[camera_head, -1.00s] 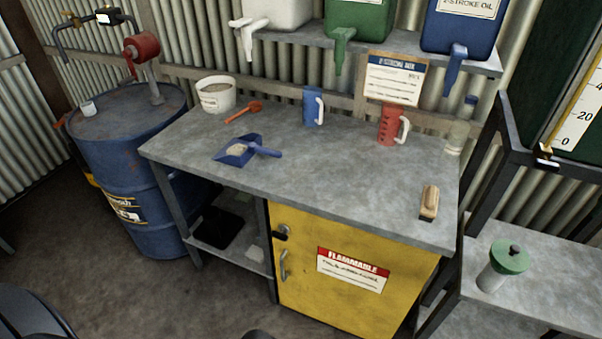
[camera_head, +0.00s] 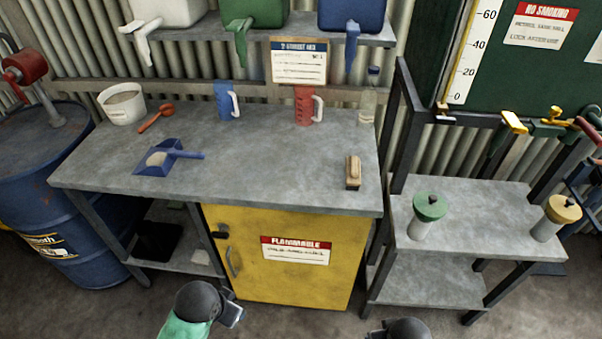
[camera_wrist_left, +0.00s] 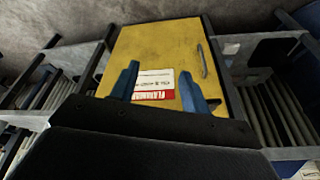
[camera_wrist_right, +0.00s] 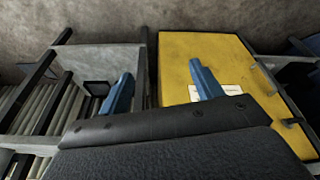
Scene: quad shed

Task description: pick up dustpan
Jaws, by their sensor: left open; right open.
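The blue dustpan (camera_head: 158,161) lies on the left part of the grey workbench (camera_head: 270,160), with its handle pointing right and some pale material in its pan. My left gripper (camera_wrist_left: 158,82) is open and empty in the left wrist view, facing the yellow cabinet under the bench. My right gripper (camera_wrist_right: 160,85) is open and empty in the right wrist view, also facing the cabinet's front and the shelf beside it. In the head view both arms show only at the bottom edge, well short of the dustpan. The dustpan is not visible in either wrist view.
A blue drum (camera_head: 50,200) is left of the bench. The bench's middle is clear.

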